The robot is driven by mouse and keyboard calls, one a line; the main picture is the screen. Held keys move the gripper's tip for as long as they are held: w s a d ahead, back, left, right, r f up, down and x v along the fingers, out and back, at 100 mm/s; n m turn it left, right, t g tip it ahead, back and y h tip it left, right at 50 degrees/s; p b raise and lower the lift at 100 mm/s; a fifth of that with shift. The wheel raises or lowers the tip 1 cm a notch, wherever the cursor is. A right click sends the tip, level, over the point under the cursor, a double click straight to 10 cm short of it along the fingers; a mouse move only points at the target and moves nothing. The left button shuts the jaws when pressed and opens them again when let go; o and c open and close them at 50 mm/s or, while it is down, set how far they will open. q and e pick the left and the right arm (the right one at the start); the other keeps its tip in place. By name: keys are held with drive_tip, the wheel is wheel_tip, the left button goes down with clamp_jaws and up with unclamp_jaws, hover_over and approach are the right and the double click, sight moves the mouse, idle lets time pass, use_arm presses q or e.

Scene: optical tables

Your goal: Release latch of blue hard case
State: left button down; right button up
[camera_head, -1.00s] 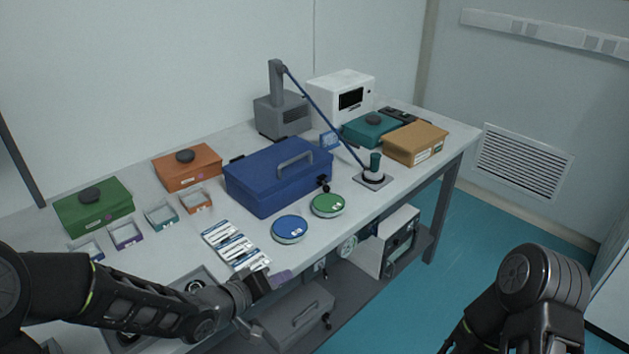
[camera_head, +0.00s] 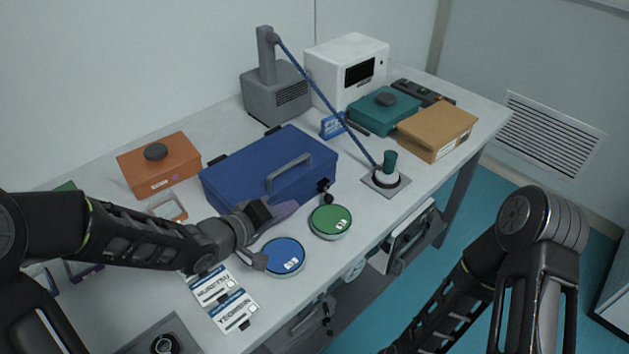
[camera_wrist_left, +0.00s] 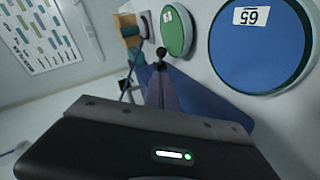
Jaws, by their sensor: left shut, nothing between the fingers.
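The blue hard case (camera_head: 235,178) stands closed on the table, its grey handle (camera_head: 288,172) on the lid. A dark latch with a round black knob (camera_head: 327,190) is on its front, near the right end. My left gripper (camera_head: 292,208) is shut and empty, in front of the case and left of the latch. In the left wrist view its purple-grey fingers (camera_wrist_left: 161,92) point toward the black knob (camera_wrist_left: 161,54), with the blue case (camera_wrist_left: 208,103) behind them. I cannot tell whether the fingertips touch the knob. My right arm shows at the right, but its gripper is out of view.
A blue round tin (camera_head: 283,257) and a green round tin (camera_head: 330,222) stand close in front of the case, near the left gripper. A green-handled tool on a base (camera_head: 388,180) stands to the right. An orange box (camera_head: 160,170) is at the left.

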sight(327, 195)
idle(0.3)
use_arm(q)
drive_tip(key=p+x, duration=0.1)
drive_tip(key=x, duration=0.9)
idle(0.4)
